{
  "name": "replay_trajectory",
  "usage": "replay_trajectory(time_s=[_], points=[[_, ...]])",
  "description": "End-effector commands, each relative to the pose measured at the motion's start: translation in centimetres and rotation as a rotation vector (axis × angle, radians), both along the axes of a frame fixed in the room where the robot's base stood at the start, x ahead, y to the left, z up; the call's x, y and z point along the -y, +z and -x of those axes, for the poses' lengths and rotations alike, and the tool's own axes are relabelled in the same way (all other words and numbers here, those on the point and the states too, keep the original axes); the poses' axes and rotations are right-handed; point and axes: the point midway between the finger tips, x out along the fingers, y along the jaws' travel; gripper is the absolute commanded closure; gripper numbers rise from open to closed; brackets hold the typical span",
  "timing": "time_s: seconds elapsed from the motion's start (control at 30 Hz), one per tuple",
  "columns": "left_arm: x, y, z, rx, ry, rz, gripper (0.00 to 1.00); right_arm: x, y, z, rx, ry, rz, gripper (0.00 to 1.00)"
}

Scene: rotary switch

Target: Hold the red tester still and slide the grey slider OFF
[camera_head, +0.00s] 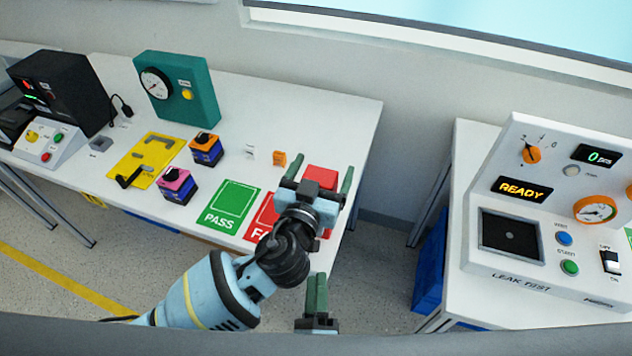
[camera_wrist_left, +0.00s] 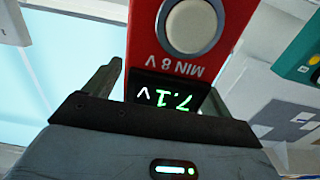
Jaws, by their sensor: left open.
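The red tester (camera_head: 322,172) stands at the right end of the left table, partly hidden behind my left gripper. In the left wrist view, the tester (camera_wrist_left: 212,68) shows a round grey-white button, the words MIN 8 V and a lit display (camera_wrist_left: 166,95) reading 7.1 V, all upside down. I cannot make out a grey slider in either view. My left gripper (camera_head: 318,180) is open, with its fingers apart at the tester; I cannot tell whether they touch it. My right gripper (camera_head: 317,292) is low in the head view, its fingers together and empty, away from the tester.
A green PASS mat (camera_head: 230,206) and a red FAIL mat (camera_head: 262,216) lie left of the tester. Further left are a yellow plate (camera_head: 146,160), small coloured switch boxes and a teal gauge box (camera_head: 178,88). A leak-test panel (camera_head: 540,215) stands on the right table, across a gap.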

Motion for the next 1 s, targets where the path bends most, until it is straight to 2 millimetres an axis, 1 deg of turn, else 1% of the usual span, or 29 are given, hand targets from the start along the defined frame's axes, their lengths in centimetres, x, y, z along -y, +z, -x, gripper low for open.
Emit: replay_trajectory(time_s=[0.13, 0.37, 0.4, 0.83, 0.87, 0.9, 1.0], points=[[0.19, 0.01, -0.63, 0.000, 0.000, -0.001, 0.16, 0.00, 0.00, 0.00, 0.000, 0.000, 0.000, 0.64], [0.21, -0.01, -0.70, -0.001, 0.000, 0.000, 0.16, 0.00, 0.00, 0.00, 0.000, 0.000, 0.000, 0.64], [0.21, -0.01, -0.70, -0.001, 0.000, 0.000, 0.18, 0.00, 0.00, 0.00, 0.000, 0.000, 0.000, 0.64], [0.20, -0.01, -0.67, -0.001, 0.000, 0.000, 0.74, 0.00, 0.00, 0.00, 0.000, 0.000, 0.000, 0.64], [0.20, -0.01, -0.67, -0.001, 0.000, 0.000, 0.75, 0.00, 0.00, 0.00, 0.000, 0.000, 0.000, 0.61], [0.20, -0.01, -0.67, -0.001, 0.000, 0.000, 0.75, 0.02, 0.01, -0.02, 0.000, 0.001, 0.000, 0.56], [0.19, -0.01, -0.67, -0.001, 0.000, 0.000, 0.75, 0.29, 0.07, -0.25, 0.009, 0.020, 0.006, 0.55]])
